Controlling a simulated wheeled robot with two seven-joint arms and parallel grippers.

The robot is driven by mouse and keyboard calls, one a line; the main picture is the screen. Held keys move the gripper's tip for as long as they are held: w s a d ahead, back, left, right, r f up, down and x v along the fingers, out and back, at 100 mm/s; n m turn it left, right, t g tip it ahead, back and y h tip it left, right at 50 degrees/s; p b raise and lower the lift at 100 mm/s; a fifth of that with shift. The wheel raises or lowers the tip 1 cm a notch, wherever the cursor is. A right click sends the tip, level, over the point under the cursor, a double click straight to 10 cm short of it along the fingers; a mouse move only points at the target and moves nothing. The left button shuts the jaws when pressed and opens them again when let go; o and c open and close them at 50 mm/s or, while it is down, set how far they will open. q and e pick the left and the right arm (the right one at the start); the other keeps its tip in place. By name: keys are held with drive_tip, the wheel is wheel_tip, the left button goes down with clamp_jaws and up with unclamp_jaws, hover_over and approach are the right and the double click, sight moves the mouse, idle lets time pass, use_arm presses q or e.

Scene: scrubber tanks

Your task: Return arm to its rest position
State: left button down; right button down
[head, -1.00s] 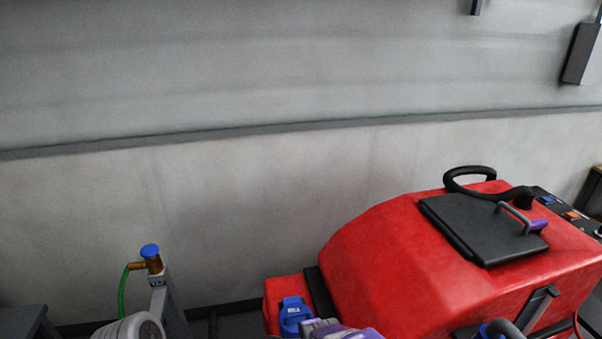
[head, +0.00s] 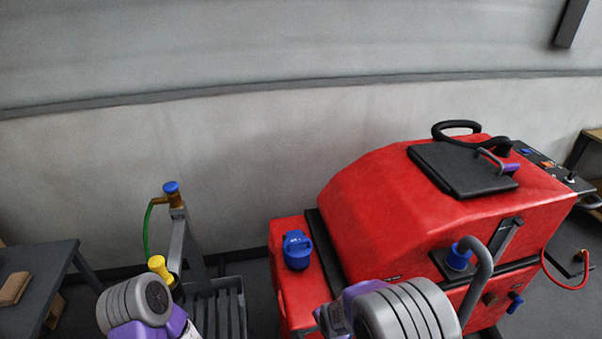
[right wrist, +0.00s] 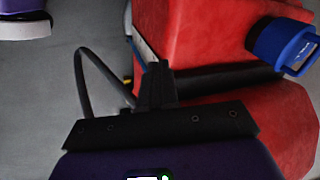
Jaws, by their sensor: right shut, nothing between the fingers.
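My right gripper (right wrist: 156,72) shows in the right wrist view, its black fingers together with nothing between them. It is beside the red scrubber machine, which also shows in the head view (head: 400,210). My right arm (head: 400,310) comes up at the bottom middle of the head view, in front of the machine; its gripper is hidden there. My left arm (head: 140,305) is at the lower left, and its gripper is out of sight.
A blue cap (head: 297,252) sits on the red machine's left end; it shows in the right wrist view (right wrist: 285,45). A grey stand with a blue-topped tap (head: 172,195) and green hose is left of it. A dark table (head: 40,275) is far left. A grey hose (head: 482,270) curves at the front.

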drive_tip(key=s+d+f+n+g+y, duration=0.3)
drive_tip(key=s+f+n, duration=0.6)
drive_tip(key=s+f, duration=0.6)
drive_tip(key=shift+s+g, duration=0.3)
drive_tip(key=shift+s, duration=0.8)
drive_tip(key=shift+d+f, duration=0.1)
